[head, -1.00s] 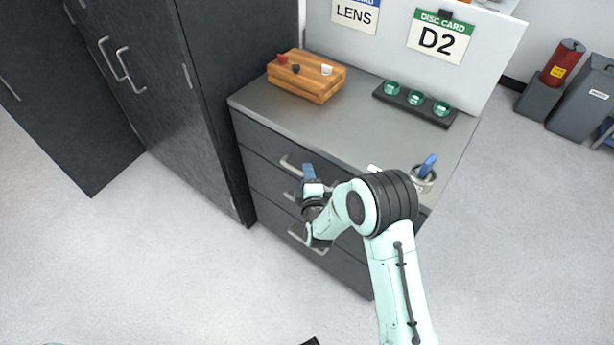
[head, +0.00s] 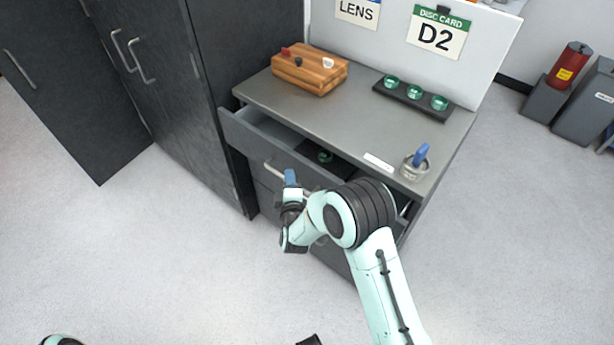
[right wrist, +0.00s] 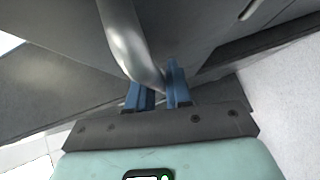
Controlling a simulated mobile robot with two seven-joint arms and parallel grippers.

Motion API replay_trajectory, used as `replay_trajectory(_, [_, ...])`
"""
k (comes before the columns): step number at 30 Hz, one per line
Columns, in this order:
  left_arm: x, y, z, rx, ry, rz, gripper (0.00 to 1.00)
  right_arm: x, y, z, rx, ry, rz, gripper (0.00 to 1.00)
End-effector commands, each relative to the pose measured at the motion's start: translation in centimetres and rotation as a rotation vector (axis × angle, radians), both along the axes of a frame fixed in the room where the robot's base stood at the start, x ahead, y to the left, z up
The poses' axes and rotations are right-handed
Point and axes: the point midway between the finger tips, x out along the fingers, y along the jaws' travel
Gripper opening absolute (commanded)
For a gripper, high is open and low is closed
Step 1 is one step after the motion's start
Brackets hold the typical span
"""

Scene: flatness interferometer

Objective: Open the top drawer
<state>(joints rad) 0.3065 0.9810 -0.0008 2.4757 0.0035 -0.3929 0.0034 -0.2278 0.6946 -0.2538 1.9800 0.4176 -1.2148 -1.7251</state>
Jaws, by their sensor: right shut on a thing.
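The top drawer (head: 237,124) of the grey cabinet is pulled partly out, and its inside shows. A dark insert with a green glass disc (head: 325,157) lies in it. My right gripper (head: 290,178) is at the drawer front, its blue fingers shut on the silver handle (head: 271,170). In the right wrist view the handle (right wrist: 124,40) runs down between the two blue fingertips (right wrist: 160,92). My right arm hides the right part of the drawer front. My left gripper is not in view.
On the cabinet top (head: 330,118) stand a wooden block (head: 310,75), a black rack (head: 414,98) with green discs, and a metal ring holder with a blue part (head: 416,163). A dark tall cupboard (head: 165,100) stands close on the left. The floor in front is clear.

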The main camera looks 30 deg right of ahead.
Motion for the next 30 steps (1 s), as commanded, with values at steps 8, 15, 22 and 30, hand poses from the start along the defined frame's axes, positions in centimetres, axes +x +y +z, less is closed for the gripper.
replay_trajectory(8, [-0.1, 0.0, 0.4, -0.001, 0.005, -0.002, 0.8, -2.3, 7.3, 0.1, -0.005, 0.002, 0.002, 0.0])
replay_trajectory(15, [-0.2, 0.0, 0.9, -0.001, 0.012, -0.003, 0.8, -4.7, 12.9, 0.1, -0.005, -0.001, -0.002, 0.0])
replay_trajectory(22, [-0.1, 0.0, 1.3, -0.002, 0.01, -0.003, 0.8, -6.4, 17.0, 0.1, -0.004, 0.0, -0.002, 0.0])
replay_trajectory(30, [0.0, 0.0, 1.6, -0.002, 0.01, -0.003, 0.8, -7.3, 19.3, 0.1, -0.003, -0.002, -0.005, 0.0])
